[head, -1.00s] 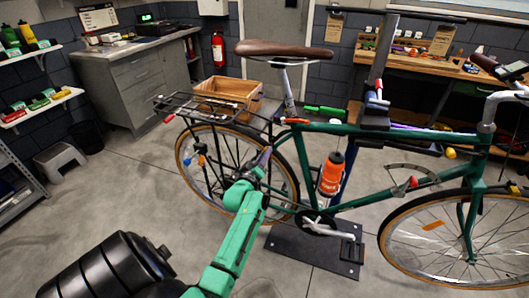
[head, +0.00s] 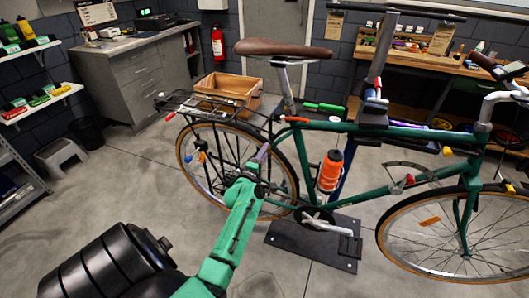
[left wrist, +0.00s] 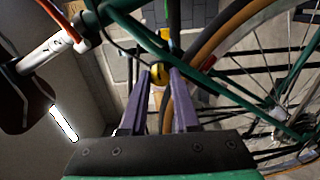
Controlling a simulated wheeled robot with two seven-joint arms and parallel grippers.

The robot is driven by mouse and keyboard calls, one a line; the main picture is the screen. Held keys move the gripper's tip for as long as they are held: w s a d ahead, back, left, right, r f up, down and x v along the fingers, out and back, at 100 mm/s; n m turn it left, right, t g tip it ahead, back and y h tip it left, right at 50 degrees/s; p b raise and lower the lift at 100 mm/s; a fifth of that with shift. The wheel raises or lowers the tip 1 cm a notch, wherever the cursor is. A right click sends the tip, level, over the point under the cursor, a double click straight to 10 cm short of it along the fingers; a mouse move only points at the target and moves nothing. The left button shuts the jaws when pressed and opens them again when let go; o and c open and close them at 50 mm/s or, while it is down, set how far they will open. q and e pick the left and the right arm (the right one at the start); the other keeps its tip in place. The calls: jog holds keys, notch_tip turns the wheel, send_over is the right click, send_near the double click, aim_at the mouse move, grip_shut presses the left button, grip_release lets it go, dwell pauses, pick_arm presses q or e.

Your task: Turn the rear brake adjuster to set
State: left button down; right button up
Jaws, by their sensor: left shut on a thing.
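The rear brake adjuster looks like a small yellow knob (left wrist: 158,74) in the left wrist view, beside the green frame tubes and the rear tyre (left wrist: 215,35). My left gripper (left wrist: 160,82) has its two purple fingers shut on this knob, one on each side. In the head view my left gripper (head: 264,152) reaches in beside the rear wheel (head: 195,175), below the saddle, and the knob cannot be made out there. The green bicycle (head: 350,130) is held upright in a repair stand. My right gripper is not in view.
The rear rack (head: 205,108) and brown saddle (head: 283,50) are close above the gripper. An orange bottle (head: 330,172) sits on the frame. The stand's dark base plate (head: 290,241) lies under the bicycle.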

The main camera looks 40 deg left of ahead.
pick_arm(q)
jog(key=shift+f, duration=0.1)
dwell(0.4)
jog(key=c, duration=0.6)
grip_release()
jog(key=shift+c, duration=0.2)
jog(key=b+v, duration=0.2)
jog(key=v, duration=1.2)
jog(key=shift+s+d, duration=0.2)
jog(key=shift+s, duration=0.1)
